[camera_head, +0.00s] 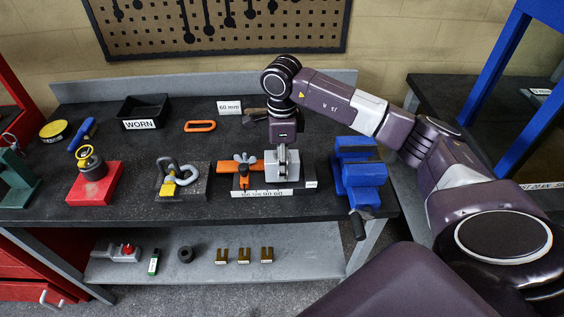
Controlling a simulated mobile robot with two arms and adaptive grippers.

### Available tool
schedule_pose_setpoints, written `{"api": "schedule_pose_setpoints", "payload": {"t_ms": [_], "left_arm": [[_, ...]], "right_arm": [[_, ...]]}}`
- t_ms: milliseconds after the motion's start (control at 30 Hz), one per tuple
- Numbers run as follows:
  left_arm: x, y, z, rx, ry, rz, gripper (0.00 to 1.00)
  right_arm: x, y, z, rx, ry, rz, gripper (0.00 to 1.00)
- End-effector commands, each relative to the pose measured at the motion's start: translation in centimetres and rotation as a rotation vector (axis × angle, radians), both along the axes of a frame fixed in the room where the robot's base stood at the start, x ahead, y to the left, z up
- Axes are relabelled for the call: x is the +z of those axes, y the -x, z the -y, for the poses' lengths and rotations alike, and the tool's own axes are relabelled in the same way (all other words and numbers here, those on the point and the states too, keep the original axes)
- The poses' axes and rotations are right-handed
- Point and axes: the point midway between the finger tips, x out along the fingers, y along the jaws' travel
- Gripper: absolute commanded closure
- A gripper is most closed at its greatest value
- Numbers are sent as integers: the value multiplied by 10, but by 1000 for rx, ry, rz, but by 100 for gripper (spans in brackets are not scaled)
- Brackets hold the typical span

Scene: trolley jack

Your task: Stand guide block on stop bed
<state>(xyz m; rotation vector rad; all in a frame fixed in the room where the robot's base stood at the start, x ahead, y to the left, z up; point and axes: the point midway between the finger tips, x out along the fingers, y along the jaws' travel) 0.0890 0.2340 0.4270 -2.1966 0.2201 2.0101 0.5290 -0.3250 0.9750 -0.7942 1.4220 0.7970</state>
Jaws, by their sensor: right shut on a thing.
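The stop bed (247,184) is a dark plate on the workbench with a scale strip along its front edge. An orange stop piece (226,167) with a wing-shaped clamp sits on its left part. A light grey block (271,168), which looks like the guide block, is upright at the right part of the bed. My right gripper (283,158) points down from above and is shut on this block. The gripper hides part of the block, and I cannot tell whether its underside touches the bed. My left gripper is not in view.
A "60 mm" card (230,107) stands behind the bed. A blue vise (360,178) is close on the right. A black "WORN" bin (143,113) and an orange link (200,126) are farther back. Bare bench lies between them.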

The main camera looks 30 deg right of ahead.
Motion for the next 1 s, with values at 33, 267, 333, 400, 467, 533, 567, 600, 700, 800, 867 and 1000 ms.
{"api": "schedule_pose_setpoints", "payload": {"t_ms": [33,267,333,400,467,533,567,600,700,800,867,1000], "left_arm": [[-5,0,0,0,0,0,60],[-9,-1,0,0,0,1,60],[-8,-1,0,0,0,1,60],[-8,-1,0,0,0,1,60],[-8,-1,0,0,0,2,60],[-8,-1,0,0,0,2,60],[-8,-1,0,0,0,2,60],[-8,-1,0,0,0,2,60],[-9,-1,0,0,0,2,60],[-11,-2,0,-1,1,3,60],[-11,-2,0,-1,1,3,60],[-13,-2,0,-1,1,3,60]], "right_arm": [[-4,-1,0,-1,-1,4,100],[-9,-1,0,-1,-1,5,100],[-9,-1,0,-1,0,5,100],[-9,-1,0,-1,0,5,100],[-9,-1,0,-1,-1,4,100],[-9,-1,0,-1,-1,4,100],[-9,-1,0,-1,-1,4,100],[-9,-1,0,-1,-1,4,100],[-10,-1,0,0,-1,4,100],[-12,-1,0,0,-1,4,100],[-13,-1,0,0,-1,4,100],[-15,-1,0,0,-1,4,100]]}}
